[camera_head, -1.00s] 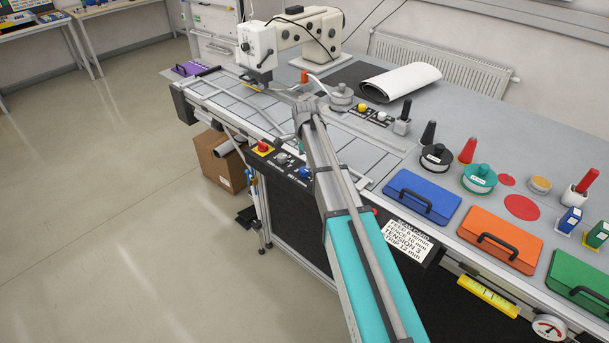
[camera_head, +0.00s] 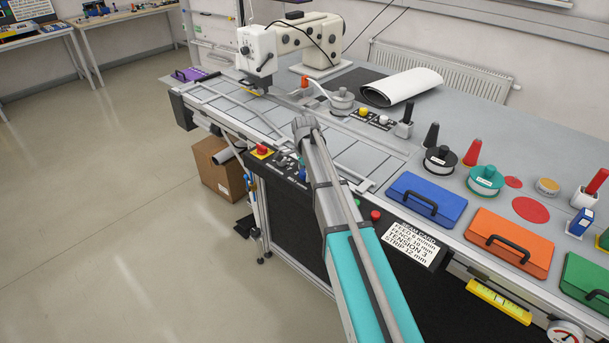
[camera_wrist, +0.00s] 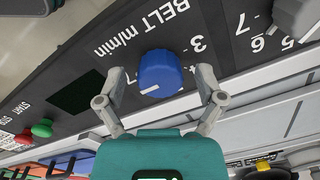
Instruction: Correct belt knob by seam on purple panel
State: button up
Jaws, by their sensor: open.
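The blue belt knob (camera_wrist: 160,70) is on a black control panel (camera_wrist: 70,60) labelled "BELT m/min", upside down in the wrist view. A white pointer mark shows at its lower left edge. Scale numbers 3, 4 and 7 are partly readable. My gripper (camera_wrist: 160,76) is open, one finger on each side of the knob; contact is not clear. In the head view the knob (camera_head: 302,174) is partly hidden by my arm. A white seam card (camera_head: 411,242) seems to read feed 6, tension 3, strip 12 mm. A purple panel (camera_head: 187,75) lies at the table's far left.
A grey knob (camera_wrist: 297,15) is beside the belt scale. Green (camera_wrist: 42,127) and red (camera_wrist: 23,138) buttons are on the panel's other side. Blue (camera_head: 425,199), orange (camera_head: 508,243) and green (camera_head: 585,281) handled cases line the table's front right. The floor at left is mostly clear.

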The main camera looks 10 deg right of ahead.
jog(key=c, duration=1.2)
jog(key=shift+o, duration=0.2)
jog(key=shift+n, duration=0.4)
jog(key=n, duration=0.3)
jog(key=shift+n, duration=0.3)
jog(key=n, duration=0.4)
jog(key=shift+n, duration=0.3)
jog(key=n, duration=0.8)
jog(key=shift+n, duration=0.4)
